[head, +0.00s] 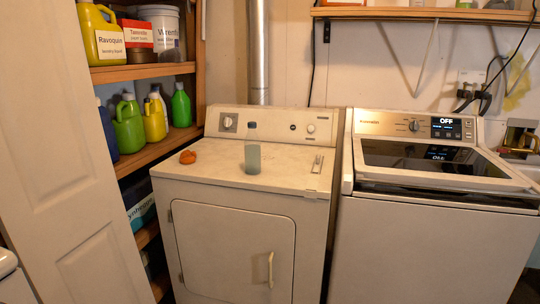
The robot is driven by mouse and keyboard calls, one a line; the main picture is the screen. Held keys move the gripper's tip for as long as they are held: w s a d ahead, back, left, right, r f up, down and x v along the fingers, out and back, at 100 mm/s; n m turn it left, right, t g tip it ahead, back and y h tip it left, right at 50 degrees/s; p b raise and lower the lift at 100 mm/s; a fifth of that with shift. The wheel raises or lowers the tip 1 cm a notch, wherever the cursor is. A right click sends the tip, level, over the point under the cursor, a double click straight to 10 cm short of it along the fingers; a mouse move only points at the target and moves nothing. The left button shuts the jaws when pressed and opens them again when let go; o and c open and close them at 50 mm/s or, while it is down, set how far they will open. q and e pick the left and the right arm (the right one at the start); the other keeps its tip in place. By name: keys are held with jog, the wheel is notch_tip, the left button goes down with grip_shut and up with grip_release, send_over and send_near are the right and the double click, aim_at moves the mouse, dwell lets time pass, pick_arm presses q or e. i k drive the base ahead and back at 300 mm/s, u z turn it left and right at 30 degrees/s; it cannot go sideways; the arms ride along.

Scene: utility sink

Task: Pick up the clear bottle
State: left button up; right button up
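The clear bottle (252,151) stands upright on top of the white dryer (215,165), near the middle of its top. It is see-through above and pale greenish in its lower part. Neither of my grippers shows in the head view, so their state and distance from the bottle cannot be seen.
An orange lump (187,157) and a small pale item (317,163) lie on the dryer top, left and right of the bottle. A washer (435,165) stands at right. Shelves (150,152) with several jugs stand at left, beside a white door (65,150).

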aim_at(252, 150)
jog(key=z, duration=0.95)
jog(key=i, duration=1.1)
jog(key=u, duration=2.1)
